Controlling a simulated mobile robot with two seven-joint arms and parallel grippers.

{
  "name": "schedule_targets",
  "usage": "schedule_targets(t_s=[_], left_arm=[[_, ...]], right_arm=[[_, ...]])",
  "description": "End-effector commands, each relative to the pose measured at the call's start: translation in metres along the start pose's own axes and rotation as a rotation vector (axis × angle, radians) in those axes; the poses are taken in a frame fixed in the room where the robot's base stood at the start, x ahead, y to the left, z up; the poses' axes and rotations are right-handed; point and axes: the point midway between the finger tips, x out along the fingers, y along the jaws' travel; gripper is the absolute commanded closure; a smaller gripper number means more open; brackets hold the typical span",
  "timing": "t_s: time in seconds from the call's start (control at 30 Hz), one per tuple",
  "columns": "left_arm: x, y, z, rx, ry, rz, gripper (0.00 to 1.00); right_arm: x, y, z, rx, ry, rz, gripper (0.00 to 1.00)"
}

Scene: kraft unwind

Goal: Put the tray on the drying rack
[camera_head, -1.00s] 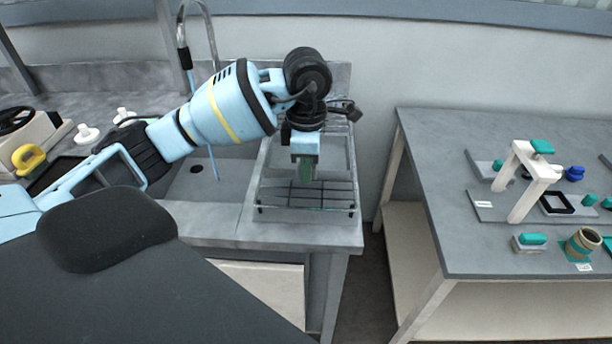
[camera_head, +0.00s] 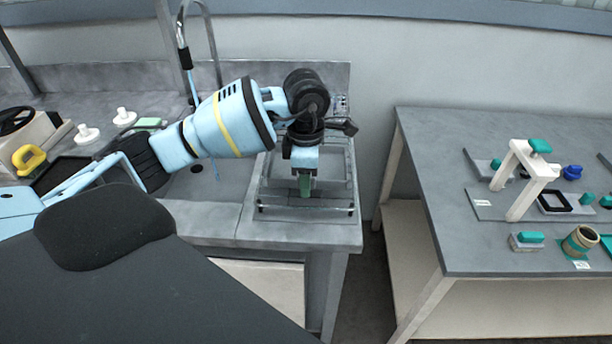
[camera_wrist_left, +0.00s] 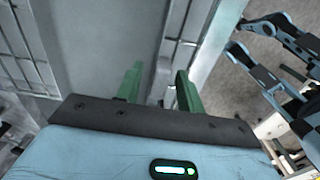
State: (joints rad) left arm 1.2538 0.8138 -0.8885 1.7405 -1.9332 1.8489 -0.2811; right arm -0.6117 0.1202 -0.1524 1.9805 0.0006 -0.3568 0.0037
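The grey tray (camera_wrist_left: 105,45) fills much of the left wrist view, and its long rim runs up between my left fingers. In the head view, the tray looks like a shallow grey frame at the drying rack (camera_head: 325,211), in line with it and covering most of its wires. I cannot tell whether it rests fully on it. My left gripper (camera_head: 305,186) points down at the tray's near edge. In the left wrist view its green fingers (camera_wrist_left: 158,80) stand apart on either side of the rim, with gaps showing. My right gripper is not in the head view.
The sink (camera_head: 205,185) and tall faucet are left of the rack, with white knobs and a yellow-handled thing (camera_head: 28,158) further left. A separate grey table (camera_head: 450,160) at right holds a white arch and small teal parts. A gap separates it from the counter.

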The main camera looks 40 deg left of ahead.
Motion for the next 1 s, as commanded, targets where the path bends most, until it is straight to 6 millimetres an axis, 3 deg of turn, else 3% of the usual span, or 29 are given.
schedule_targets(t_s=[0.2,0.37,0.83,1.0], left_arm=[[-0.002,0.000,0.000,0.000,0.000,0.001,0.62],[-0.015,0.001,0.000,-0.001,-0.002,0.003,0.62],[-0.104,0.001,0.000,0.000,-0.002,0.004,0.62],[-0.121,0.000,0.000,0.000,-0.002,0.004,0.62]], right_arm=[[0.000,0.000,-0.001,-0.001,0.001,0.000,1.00],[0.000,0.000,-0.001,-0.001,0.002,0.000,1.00],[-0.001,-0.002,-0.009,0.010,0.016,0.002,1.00],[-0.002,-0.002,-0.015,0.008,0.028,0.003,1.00]])
